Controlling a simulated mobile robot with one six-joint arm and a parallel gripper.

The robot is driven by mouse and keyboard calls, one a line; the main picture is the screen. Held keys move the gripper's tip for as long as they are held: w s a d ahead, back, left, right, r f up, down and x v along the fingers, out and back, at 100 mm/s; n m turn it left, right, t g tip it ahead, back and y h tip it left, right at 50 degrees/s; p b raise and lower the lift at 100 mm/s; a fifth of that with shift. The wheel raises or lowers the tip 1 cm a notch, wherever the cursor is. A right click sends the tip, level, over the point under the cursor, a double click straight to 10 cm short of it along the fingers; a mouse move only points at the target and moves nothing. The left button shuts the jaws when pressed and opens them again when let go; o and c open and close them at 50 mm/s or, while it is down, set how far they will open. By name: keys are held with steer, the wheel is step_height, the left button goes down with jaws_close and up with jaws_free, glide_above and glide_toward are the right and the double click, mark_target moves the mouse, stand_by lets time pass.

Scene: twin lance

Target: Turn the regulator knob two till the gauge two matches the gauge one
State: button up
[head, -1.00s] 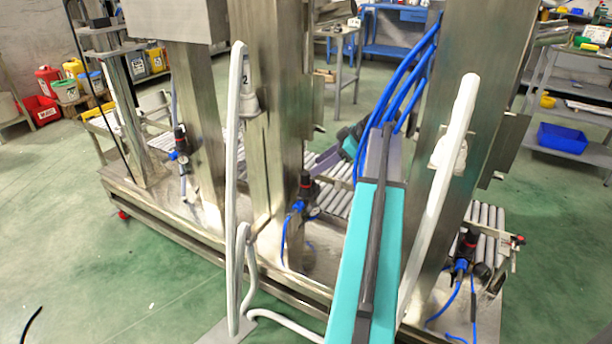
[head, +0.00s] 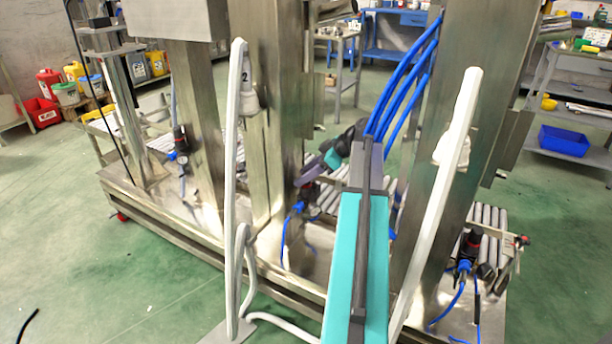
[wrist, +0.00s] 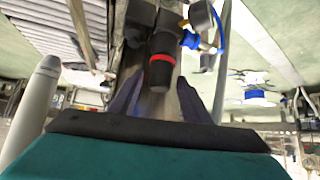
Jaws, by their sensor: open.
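The middle regulator has a black knob (wrist: 161,62) with a red ring, seen in the wrist view. In the head view this regulator (head: 299,206) stands low beside the middle steel column, its top partly hidden by my gripper. My gripper (head: 309,172) has purple fingers; in the wrist view they (wrist: 160,86) are apart, one on each side of the knob's end. I cannot tell whether they touch it. Another regulator (head: 181,138) stands at the left with a small round gauge (head: 183,159). A third regulator (head: 470,244) stands at the right. No gauge reading is legible.
Steel columns (head: 272,130) and (head: 455,140) flank my arm. White curved tubes (head: 236,190) and (head: 440,200) rise in front of them. Blue hoses (head: 405,75) run behind my arm. Rollers (head: 487,225) lie on the machine bed. Green floor is open at the left.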

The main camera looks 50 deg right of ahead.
steer(key=c, duration=1)
steer(key=shift+c, duration=0.2)
